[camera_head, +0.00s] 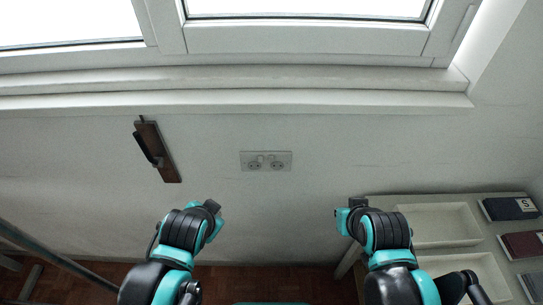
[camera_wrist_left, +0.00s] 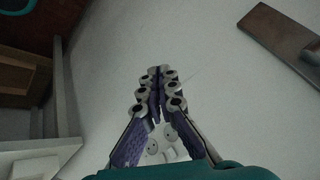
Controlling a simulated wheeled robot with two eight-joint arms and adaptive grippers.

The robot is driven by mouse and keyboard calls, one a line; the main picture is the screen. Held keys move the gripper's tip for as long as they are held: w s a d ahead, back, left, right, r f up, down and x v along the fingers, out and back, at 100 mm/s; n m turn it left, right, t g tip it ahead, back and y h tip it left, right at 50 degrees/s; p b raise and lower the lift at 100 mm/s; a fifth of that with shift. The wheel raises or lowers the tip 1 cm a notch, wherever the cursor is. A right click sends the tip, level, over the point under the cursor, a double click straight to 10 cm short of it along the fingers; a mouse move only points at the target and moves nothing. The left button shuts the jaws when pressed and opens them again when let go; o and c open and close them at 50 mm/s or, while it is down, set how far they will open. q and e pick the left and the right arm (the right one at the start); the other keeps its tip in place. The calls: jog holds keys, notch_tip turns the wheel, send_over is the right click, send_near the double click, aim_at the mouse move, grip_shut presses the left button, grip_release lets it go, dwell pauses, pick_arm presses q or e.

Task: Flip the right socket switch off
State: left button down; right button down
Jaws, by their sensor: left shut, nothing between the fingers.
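A white double socket plate (camera_head: 265,161) is on the wall below the window in the head view. It has two round outlets with small switches near its upper middle; their on or off positions are too small to tell. My left gripper (camera_head: 212,207) is below and left of the plate, apart from it. In the left wrist view its fingers (camera_wrist_left: 156,74) meet at the tips, shut and empty. Part of the socket plate (camera_wrist_left: 168,142) shows between the finger bases; the rest is hidden. My right gripper (camera_head: 357,203) is below and right of the plate; its fingers are unclear.
A dark wooden plate with a black handle (camera_head: 158,152) is on the wall left of the socket. A white shelf unit (camera_head: 397,196) with trays and several books stands at right, near my right gripper. A window sill (camera_head: 230,99) juts above. The wall around the socket is clear.

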pick_arm(q)
jog(key=d+r+m+t+p, duration=0.1)
jog(key=d+r+m+p, duration=0.3)
jog(key=m, duration=0.5)
jog(key=d+r+m+t+p, duration=0.1)
jog(key=d+r+m+p, duration=0.3)
jog(key=m, duration=0.6)
jog(key=s+d+r+m+t+p, duration=0.1)
jog(key=d+r+m+p, duration=0.3)
jog(key=d+m, duration=0.3)
jog(key=m+p, duration=0.1)
jog(key=m, duration=0.2)
jog(key=shift+r, duration=0.2)
jog(key=b, duration=0.5)
send_near(272, 161)
jog(key=s+f+x, duration=0.1)
jog(key=x, duration=0.4)
jog(key=shift+w+a+r, duration=0.1)
jog(key=shift+w+r, duration=0.05)
jog(key=shift+w, duration=0.6)
